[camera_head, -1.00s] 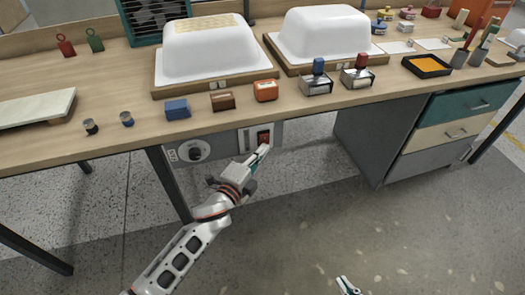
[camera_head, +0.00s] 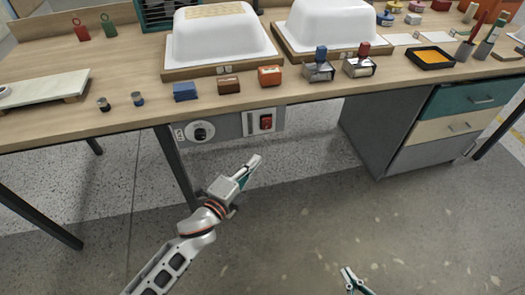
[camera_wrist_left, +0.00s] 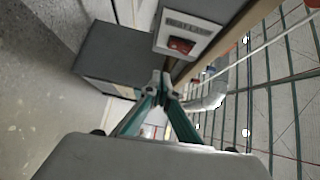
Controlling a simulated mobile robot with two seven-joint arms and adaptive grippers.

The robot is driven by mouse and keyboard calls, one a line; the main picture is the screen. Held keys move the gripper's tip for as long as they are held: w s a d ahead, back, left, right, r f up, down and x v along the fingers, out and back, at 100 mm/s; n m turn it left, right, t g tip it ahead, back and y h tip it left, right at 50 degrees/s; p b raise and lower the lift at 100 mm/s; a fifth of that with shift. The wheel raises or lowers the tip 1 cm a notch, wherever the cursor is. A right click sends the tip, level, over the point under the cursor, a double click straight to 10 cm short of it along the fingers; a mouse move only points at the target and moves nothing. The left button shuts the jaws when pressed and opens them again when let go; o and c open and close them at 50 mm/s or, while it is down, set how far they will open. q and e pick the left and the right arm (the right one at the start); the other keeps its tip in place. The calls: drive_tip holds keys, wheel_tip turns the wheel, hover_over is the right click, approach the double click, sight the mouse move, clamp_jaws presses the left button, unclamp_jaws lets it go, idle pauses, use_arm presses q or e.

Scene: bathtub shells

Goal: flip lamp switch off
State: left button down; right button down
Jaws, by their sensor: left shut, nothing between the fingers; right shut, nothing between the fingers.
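The lamp switch (camera_head: 266,122) is a red rocker on a grey panel (camera_head: 228,127) under the front edge of the bench. It also shows in the left wrist view as a red switch (camera_wrist_left: 181,46) on a white plate with blurred lettering. My left gripper (camera_head: 255,160) is shut and empty, below the switch and apart from it. In the left wrist view its teal fingers (camera_wrist_left: 160,82) meet at the tips, short of the plate. My right gripper (camera_head: 347,271) shows only in part at the bottom of the head view, shut and empty, far from the switch.
A round dial (camera_head: 199,132) sits left of the switch on the same panel. The wooden bench top (camera_head: 60,122) overhangs it and holds white tub shells (camera_head: 222,38), small blocks and stamps. A drawer cabinet (camera_head: 400,135) stands to the right. Open floor lies below.

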use_arm(q)
drive_tip(key=shift+v, duration=1.15)
drive_tip(key=shift+f, duration=0.2)
